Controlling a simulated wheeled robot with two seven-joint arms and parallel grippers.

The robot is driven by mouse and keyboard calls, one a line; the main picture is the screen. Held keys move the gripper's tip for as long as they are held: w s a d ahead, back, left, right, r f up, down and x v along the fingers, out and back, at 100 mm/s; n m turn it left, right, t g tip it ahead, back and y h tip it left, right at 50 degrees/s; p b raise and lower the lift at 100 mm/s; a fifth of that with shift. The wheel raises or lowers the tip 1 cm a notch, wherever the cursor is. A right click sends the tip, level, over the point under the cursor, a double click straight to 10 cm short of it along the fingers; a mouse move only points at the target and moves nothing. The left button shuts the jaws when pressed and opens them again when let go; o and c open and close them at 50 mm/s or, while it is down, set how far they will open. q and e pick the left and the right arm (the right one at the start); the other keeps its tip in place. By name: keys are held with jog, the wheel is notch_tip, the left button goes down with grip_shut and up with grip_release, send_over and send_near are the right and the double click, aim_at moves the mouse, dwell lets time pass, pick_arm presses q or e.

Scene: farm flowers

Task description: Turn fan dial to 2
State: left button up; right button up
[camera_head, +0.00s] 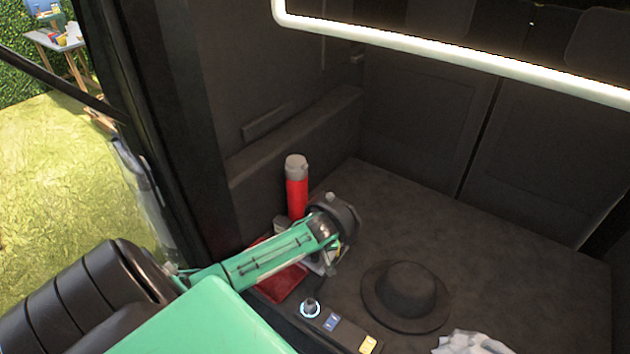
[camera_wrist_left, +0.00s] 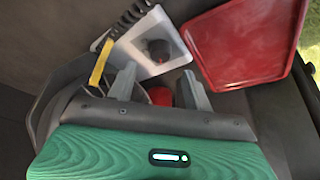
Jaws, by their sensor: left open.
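A white square panel with a dark round knob (camera_wrist_left: 158,49) and a small red mark shows in the left wrist view; it looks like the fan dial. My left gripper (camera_wrist_left: 159,84) is open, its two grey fingers apart with the knob beyond and between their tips. I see no contact with the knob. In the head view my green left arm reaches in from the left, and its wrist mostly hides the gripper and the panel. A round knob with a lit blue ring (camera_head: 309,307) also stands on the console. My right gripper is not in view.
A red bottle with a grey cap (camera_head: 297,190) stands behind my wrist. A red tray (camera_wrist_left: 246,45) lies beside the panel. A black hat (camera_head: 406,292) and a crumpled pale cloth (camera_head: 470,343) lie to the right. The dark floor behind the hat is clear.

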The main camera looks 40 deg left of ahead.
aim_at(315, 256)
pick_arm(q)
jog(key=x, duration=0.5)
jog(key=shift+a+f, duration=0.15)
jog(key=shift+f, duration=0.25)
jog(key=c, duration=0.9)
jog(key=shift+c, duration=0.3)
